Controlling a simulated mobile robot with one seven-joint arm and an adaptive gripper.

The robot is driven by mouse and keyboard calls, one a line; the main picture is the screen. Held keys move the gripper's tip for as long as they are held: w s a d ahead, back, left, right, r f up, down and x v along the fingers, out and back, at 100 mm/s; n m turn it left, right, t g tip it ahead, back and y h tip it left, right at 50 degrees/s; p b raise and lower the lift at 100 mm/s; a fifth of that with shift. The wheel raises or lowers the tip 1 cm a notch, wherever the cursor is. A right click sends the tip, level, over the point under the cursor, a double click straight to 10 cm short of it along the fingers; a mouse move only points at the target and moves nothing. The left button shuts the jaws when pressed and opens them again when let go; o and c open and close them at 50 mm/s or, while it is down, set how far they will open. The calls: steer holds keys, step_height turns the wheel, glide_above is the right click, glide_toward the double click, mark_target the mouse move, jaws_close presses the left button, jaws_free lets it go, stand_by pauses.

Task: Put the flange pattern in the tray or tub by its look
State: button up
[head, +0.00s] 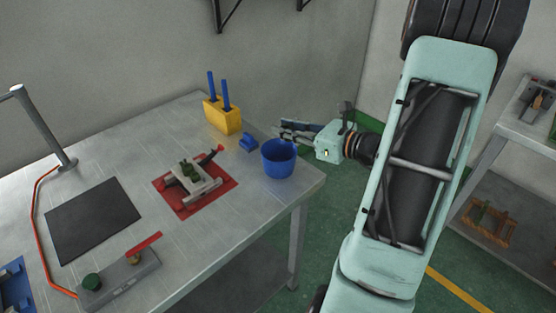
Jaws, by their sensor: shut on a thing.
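My gripper (287,130) is at the end of my arm, just beyond the blue tub (278,159) and past the table's far right edge. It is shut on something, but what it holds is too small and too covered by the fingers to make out. The blue tub stands upright near the table's right corner, and its inside is mostly hidden. A pale fixture with a small green piece (190,168) on it sits on a red mat (210,207). I cannot tell whether that green piece is a flange pattern.
A yellow block (223,117) with two blue uprights and a small blue object (249,144) stand near the tub. A dark mat (93,219), a grey device with a red lever (118,277) and a lamp post (41,130) are at left. A shelf (520,125) is at right.

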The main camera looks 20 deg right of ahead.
steer(key=o, duration=1)
steer(key=shift+o, duration=0.2)
steer(key=v, duration=1.2)
steer(key=shift+f, duration=0.1)
